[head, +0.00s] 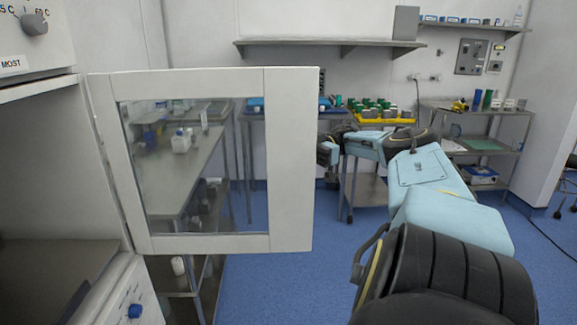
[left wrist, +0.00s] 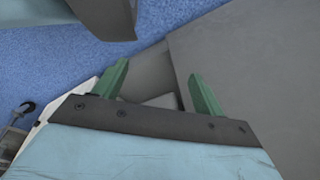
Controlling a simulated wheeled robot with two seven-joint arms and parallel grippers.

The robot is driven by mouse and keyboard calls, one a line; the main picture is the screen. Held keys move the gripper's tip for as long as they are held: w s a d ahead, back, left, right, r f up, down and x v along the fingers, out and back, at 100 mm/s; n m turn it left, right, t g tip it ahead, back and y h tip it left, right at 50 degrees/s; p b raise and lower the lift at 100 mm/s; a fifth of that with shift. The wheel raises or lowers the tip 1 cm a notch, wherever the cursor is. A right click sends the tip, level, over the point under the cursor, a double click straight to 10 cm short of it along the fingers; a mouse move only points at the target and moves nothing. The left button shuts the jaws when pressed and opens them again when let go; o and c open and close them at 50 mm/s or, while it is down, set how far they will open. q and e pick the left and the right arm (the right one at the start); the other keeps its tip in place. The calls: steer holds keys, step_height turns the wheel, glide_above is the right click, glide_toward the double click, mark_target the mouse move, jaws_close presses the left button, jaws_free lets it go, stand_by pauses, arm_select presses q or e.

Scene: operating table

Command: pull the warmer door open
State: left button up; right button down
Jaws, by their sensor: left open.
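The warmer door (head: 292,160) is a white frame with a glass pane. In the head view it stands swung out to the right from the warmer (head: 35,150), hinged at its left edge. The warmer's cavity beside it is partly in view. My left gripper (left wrist: 160,87) shows only in the left wrist view. Its green fingers are apart, with a plain grey surface behind them and no handle visible between them. My right arm reaches in from the lower right of the head view. Its end (head: 328,153) is close to the door's right edge in the picture, fingers not discernible.
A knob (head: 34,22) sits on the warmer's upper panel and a blue knob (head: 135,311) below. Behind stand a steel table and a yellow tray (head: 385,122) of green-topped items. A cart (head: 480,150) stands right. Blue floor (head: 270,285) is clear below the door.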

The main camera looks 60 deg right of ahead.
stand_by(0.4)
steer(key=c, duration=1.8)
jaws_free()
steer(key=shift+c, duration=0.2)
